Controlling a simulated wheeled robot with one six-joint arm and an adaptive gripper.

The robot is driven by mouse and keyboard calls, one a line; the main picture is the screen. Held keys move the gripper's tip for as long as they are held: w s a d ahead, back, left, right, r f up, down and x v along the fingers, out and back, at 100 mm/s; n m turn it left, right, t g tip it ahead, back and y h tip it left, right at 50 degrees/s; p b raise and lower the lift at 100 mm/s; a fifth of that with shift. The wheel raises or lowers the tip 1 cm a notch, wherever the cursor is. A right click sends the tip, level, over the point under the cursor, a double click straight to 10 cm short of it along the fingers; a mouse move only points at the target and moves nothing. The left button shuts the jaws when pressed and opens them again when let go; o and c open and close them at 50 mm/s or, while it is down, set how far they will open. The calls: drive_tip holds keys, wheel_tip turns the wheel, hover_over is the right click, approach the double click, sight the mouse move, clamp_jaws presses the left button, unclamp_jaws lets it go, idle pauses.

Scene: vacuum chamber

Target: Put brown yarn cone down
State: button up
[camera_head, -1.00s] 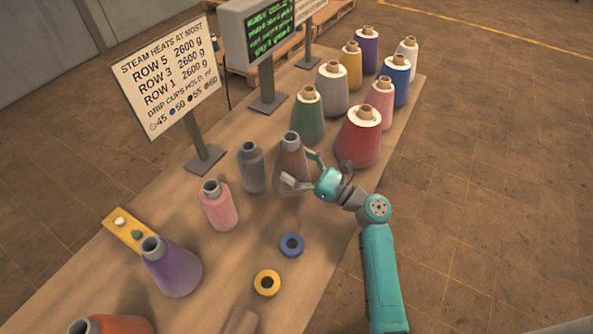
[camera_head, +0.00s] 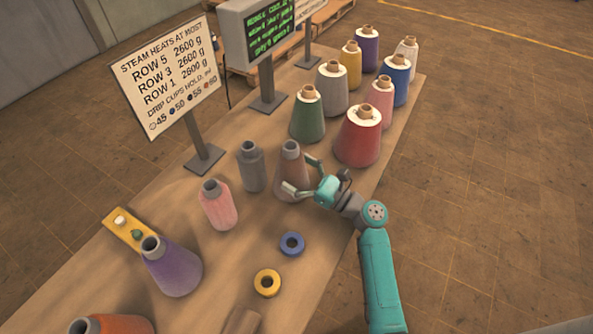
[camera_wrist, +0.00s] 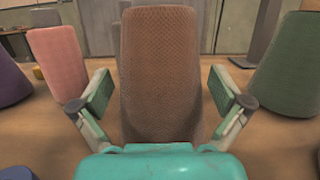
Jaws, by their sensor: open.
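The brown yarn cone (camera_head: 291,172) stands upright on the table, with its grey tube end showing at the top. In the wrist view the brown cone (camera_wrist: 160,75) fills the middle, between the two green finger pads. My gripper (camera_head: 300,176) is open around the cone's near side. The wrist view shows a gap between each pad of my gripper (camera_wrist: 162,92) and the cone. The cone's foot is partly hidden by my gripper.
Close by stand a grey cone (camera_head: 251,167), a pink cone (camera_head: 218,206), a green cone (camera_head: 307,116) and a red cone (camera_head: 358,138). A blue ring (camera_head: 291,244) and a yellow ring (camera_head: 267,283) lie in front. A sign (camera_head: 165,75) stands behind. The table (camera_head: 235,262) has bare room around the rings.

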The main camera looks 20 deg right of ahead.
drive_tip(key=shift+r, duration=0.15)
drive_tip(key=v, duration=1.2)
drive_tip(key=shift+s, duration=0.1)
